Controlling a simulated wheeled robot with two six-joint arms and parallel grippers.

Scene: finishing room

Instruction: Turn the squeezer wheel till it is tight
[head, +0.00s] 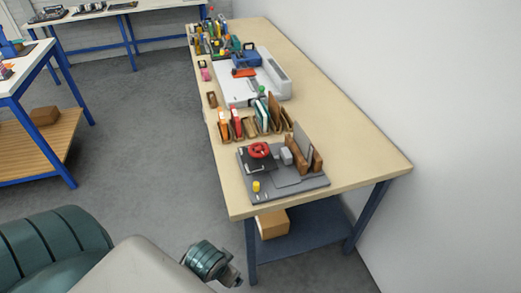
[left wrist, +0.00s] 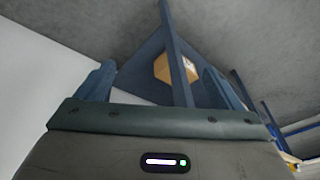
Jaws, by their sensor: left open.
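The squeezer wheel (head: 259,149) is a small red wheel on a dark fixture. The fixture stands on a grey base board (head: 290,193) near the front end of the workbench. My left gripper (head: 234,279) is at the bottom of the head view, off the bench's front left corner and well away from the wheel. In the left wrist view my left gripper (left wrist: 158,82) has its fingers apart with nothing held between them. The wheel is not in the left wrist view. My right gripper is in neither view.
The workbench (head: 350,150) runs along a white wall. Beside the wheel stand brown upright blocks (head: 301,146) and a yellow piece (head: 256,186). Files and a white machine (head: 228,92) are behind. A cardboard box (head: 272,223) sits on the lower shelf.

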